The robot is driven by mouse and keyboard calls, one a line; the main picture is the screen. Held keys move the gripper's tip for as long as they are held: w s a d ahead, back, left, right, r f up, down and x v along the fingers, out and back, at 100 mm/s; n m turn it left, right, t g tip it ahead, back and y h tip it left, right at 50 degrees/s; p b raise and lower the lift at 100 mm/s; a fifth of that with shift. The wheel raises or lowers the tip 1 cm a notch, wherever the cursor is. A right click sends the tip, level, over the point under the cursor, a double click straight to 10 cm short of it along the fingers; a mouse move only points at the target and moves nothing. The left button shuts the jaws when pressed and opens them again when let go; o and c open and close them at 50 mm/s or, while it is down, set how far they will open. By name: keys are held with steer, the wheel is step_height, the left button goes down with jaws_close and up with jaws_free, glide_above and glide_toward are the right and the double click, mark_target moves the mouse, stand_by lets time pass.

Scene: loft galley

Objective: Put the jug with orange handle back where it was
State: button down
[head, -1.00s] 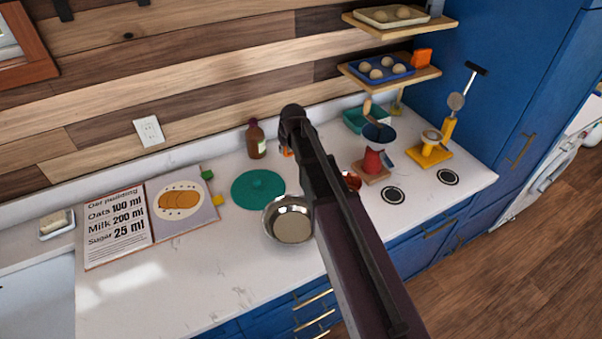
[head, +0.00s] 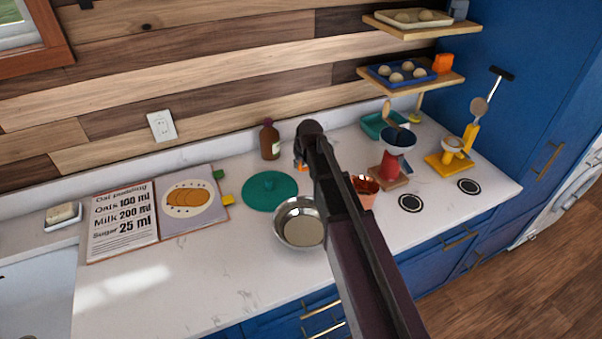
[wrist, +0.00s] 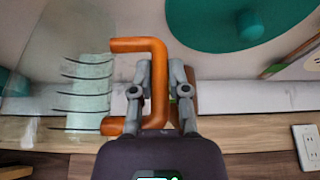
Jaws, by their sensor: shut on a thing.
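The jug (wrist: 60,100) is clear with dark graduation marks and shows at the left of the wrist view. Its orange handle (wrist: 138,45) sits between the two fingers of my gripper (wrist: 161,78), which is shut on it. In the head view my arm hides the gripper and nearly all of the jug; a small orange patch (head: 301,165) shows beside the arm's end. I cannot tell whether the jug touches the counter.
A metal bowl (head: 300,235), teal lid (head: 262,196), brown bottle (head: 270,141) and open recipe book (head: 125,222) lie left of my arm. A terracotta pot (head: 363,197), red-based scale (head: 390,168) and yellow press (head: 447,160) stand right. The front-left counter is clear.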

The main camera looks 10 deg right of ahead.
mark_target(300, 170)
steer(key=shift+f+b, duration=1.9)
steer(key=shift+f, duration=0.15)
steer(key=c, duration=0.6)
jaws_free()
steer(key=shift+r, duration=0.2)
steer(key=p+v, duration=1.1)
steer(key=v, duration=0.1)
steer(key=s+d+m+g, duration=0.1)
steer(key=s+d, duration=0.1)
steer(key=s, duration=0.5)
steer(key=s+d+f+m+g, duration=0.1)
steer(key=s+d+g, duration=0.1)
steer(key=s, duration=0.5)
steer(key=s+d+m+g+h, duration=0.1)
steer(key=s+d, duration=0.2)
steer(key=s, duration=0.4)
steer(key=shift+s+d+f+m, duration=0.1)
steer(key=shift+d+f+m, duration=0.1)
steer(key=shift+f+m, duration=0.1)
